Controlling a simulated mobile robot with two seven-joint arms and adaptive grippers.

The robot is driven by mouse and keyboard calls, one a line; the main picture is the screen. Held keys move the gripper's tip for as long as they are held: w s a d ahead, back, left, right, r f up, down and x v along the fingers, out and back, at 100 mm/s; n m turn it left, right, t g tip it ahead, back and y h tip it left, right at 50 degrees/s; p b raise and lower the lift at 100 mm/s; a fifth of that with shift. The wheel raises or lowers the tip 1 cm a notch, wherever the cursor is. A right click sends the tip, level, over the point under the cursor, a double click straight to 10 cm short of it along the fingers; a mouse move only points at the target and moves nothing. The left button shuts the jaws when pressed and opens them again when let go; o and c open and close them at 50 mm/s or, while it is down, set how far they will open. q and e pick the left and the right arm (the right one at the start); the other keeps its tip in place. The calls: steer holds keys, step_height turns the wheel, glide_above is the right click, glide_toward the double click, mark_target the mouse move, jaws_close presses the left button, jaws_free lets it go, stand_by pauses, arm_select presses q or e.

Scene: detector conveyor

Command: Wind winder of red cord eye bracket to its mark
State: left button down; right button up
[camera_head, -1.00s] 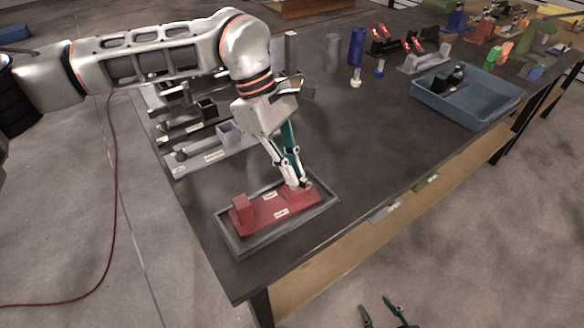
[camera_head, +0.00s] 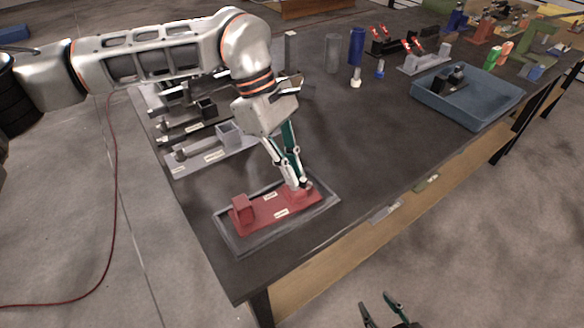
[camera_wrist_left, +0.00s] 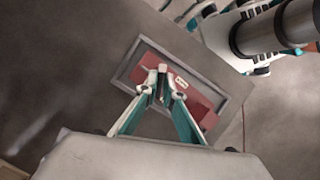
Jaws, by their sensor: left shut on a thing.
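The red cord eye bracket (camera_head: 262,215) lies in a shallow grey framed tray (camera_head: 239,246) near the table's front left corner. It has a red block at its left end and small white labels on its base. My left gripper (camera_head: 297,185) points down at its right end and is shut on the winder, which the fingertips mostly hide. The left wrist view shows the fingertips (camera_wrist_left: 163,97) close together over the red bracket (camera_wrist_left: 201,106). The mark cannot be made out. My right gripper (camera_head: 390,308) shows only in part at the bottom edge, with its fingers apart, empty, away from the table.
Grey brackets (camera_head: 215,150) stand behind the tray on the left. A blue bin (camera_head: 430,101) stands at the right, with a blue cylinder (camera_head: 356,46) and a grey cylinder (camera_head: 333,54) at the back. The table's middle is clear.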

stand_by(3.6)
arm_select(q)
steer(key=c, duration=2.2)
jaws_free()
steer(key=v, duration=1.2)
steer(key=shift+w+d+r, duration=0.1)
steer(key=shift+d, duration=0.05)
